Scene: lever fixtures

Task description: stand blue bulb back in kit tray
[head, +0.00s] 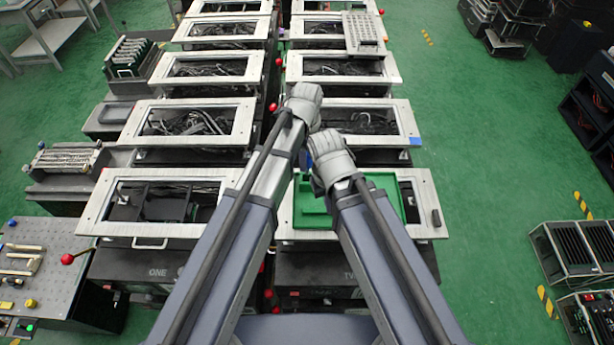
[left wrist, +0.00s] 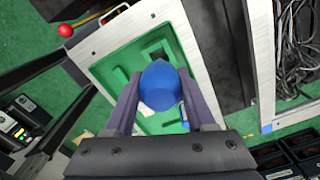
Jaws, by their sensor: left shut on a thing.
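The blue bulb (left wrist: 161,86) is between the two fingers of my left gripper (left wrist: 158,100), which is shut on it. In the left wrist view the bulb appears over the green kit tray (left wrist: 107,73), which has several recesses. The bulb covers part of the tray, and I cannot tell how high above it the bulb is. In the head view the tray (head: 311,212) lies in the near right frame, partly covered by my arms. My left gripper (head: 303,105) is the higher one there. My right gripper (head: 330,160) is below it; its fingertips are hidden.
Two rows of metal frames with open middles run away from me. Cables (head: 185,122) fill several of them. Red-knobbed levers (head: 272,107) stand between the rows. A small dark block (head: 436,218) sits on the near right frame.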

